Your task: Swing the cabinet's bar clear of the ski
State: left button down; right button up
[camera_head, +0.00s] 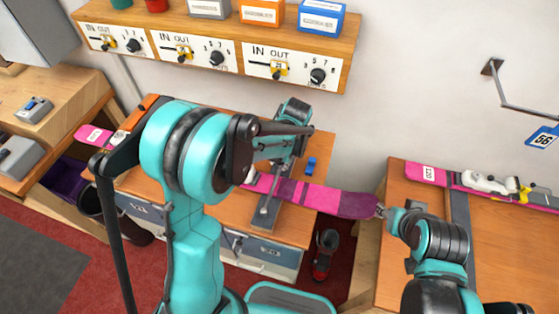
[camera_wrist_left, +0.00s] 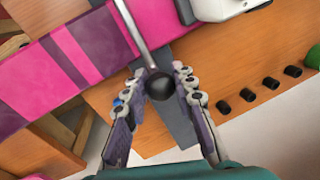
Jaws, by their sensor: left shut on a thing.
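The pink and purple ski (camera_head: 325,198) lies across the wooden top of the cabinet (camera_head: 306,226) and sticks out past its right edge. The cabinet's thin metal bar (camera_head: 266,200) crosses over the ski; it also shows in the left wrist view (camera_wrist_left: 136,28). The bar ends in a black ball knob (camera_wrist_left: 160,85). My left gripper (camera_wrist_left: 160,80) is shut on this knob, beyond the ski's far edge; its fingers are mostly hidden in the head view. My right gripper (camera_head: 384,211) is at the ski's right end; its fingers are too small to judge.
A wall shelf (camera_head: 215,60) with dials and boxes is above the cabinet. Another bench (camera_head: 490,230) with a second pink ski (camera_head: 426,173) stands at the right. A dark boot (camera_head: 325,250) is below the ski's right part. Several black pegs (camera_wrist_left: 247,95) lie beside my left gripper.

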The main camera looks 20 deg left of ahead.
pick_arm(q)
jog(key=shift+d+m, duration=0.3)
jog(key=shift+d, duration=0.15)
jog(key=s+d+m, duration=0.1)
jog(key=d+m, duration=0.1)
jog(key=d, duration=0.1)
jog(key=s+d+m+b, duration=0.1)
jog(key=s+d+m, duration=0.1)
jog(key=d, duration=0.1)
jog(key=s+d+m+t+h, duration=0.1)
jog(key=d+m, duration=0.2)
jog(key=shift+s+d+b, duration=0.15)
jog(key=shift+d+b, duration=0.15)
jog(key=shift+d, duration=0.05)
jog(key=s+d+m, duration=0.1)
jog(key=s+m, duration=0.1)
jog(key=s+d+m, duration=0.2)
jog(key=shift+s+d+h, duration=0.15)
jog(key=shift+h, duration=0.15)
jog(key=s+d+m+h, duration=0.1)
jog(key=s+d+m, duration=0.1)
jog(key=s+m, duration=0.4)
jog(key=shift+s+t, duration=0.3)
jog(key=shift+s, duration=1.1)
jog(key=c, duration=1.2)
grip_release()
jog(key=shift+s, duration=0.1)
